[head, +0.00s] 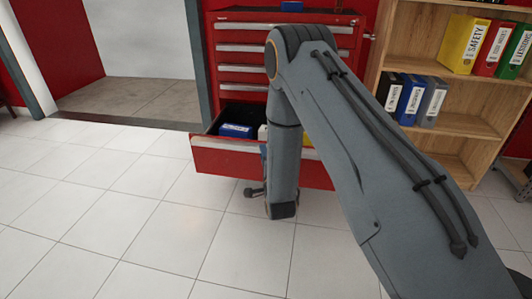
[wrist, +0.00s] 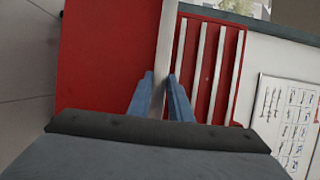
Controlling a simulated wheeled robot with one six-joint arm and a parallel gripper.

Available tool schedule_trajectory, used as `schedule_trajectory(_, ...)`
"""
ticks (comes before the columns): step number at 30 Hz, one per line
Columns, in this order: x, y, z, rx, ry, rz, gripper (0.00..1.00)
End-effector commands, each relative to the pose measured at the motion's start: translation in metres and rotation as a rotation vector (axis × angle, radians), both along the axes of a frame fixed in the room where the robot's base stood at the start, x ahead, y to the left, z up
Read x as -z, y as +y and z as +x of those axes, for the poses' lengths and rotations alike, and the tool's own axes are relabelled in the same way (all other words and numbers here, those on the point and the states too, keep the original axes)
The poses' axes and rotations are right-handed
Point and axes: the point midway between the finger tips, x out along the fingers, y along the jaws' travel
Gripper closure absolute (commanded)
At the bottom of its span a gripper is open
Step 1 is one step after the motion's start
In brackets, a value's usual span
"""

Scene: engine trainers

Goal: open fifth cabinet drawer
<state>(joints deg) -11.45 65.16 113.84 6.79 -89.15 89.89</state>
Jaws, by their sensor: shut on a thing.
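The red tool cabinet (head: 240,57) stands behind my arm, with several shut drawers with silver handle strips stacked in its upper part. Below them, the fifth drawer (head: 226,160) is pulled well out toward me, its inside showing. My gripper (wrist: 162,88) is shut on the silver drawer handle (wrist: 165,45), which runs between its two blue fingers in the wrist view. The red drawer front (wrist: 105,55) fills the left of that view. In the head view my arm hides most of the gripper and the middle of the drawer.
A blue box (head: 236,130) and a white item lie in the open drawer. A wooden shelf (head: 463,95) with binders stands right of the cabinet. A doorway is at left. The tiled floor (head: 110,210) in front is clear. The wrist view shows a wall poster (wrist: 287,120).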

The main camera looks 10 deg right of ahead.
Motion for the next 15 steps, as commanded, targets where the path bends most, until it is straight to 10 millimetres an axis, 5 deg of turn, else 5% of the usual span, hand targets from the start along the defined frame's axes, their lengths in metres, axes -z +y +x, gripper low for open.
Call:
schedule_trajectory(10, 0.0087, -0.0051, -0.0039, 0.011, 0.02, -0.002, 1.0)
schedule_trajectory(11, 0.0087, -0.0052, -0.004, 0.011, 0.02, -0.002, 0.8)
schedule_trajectory(15, 0.0067, -0.0039, -0.0032, 0.008, 0.015, -0.001, 0.66)
